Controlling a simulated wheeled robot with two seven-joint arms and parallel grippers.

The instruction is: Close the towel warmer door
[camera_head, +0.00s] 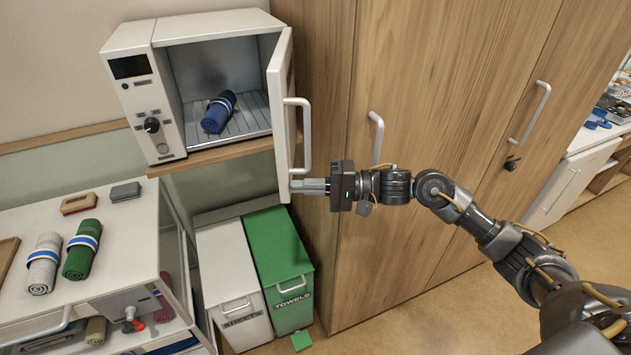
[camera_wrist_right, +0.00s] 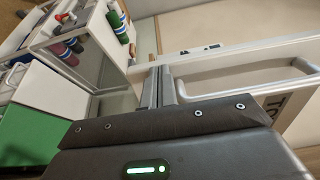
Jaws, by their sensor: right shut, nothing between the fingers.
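The white towel warmer (camera_head: 142,93) stands on a wooden shelf at the upper left, and a rolled blue towel (camera_head: 218,112) lies on the rack inside. Its door (camera_head: 281,100) stands wide open, swung outward on its right side and seen nearly edge-on. The bar handle (camera_head: 304,135) is on the door's right-hand face; it also shows in the right wrist view (camera_wrist_right: 245,84). My right gripper (camera_head: 303,186) is shut and empty, its fingers at the door's lower end just below the handle. I cannot tell whether they touch the door. My left gripper is out of view.
A white bin (camera_head: 222,262) and a green towel bin (camera_head: 275,250) stand below the warmer. A white cart (camera_head: 130,250) with rolled towels is at the lower left. Tall wooden cabinets (camera_head: 440,80) stand close behind my right arm.

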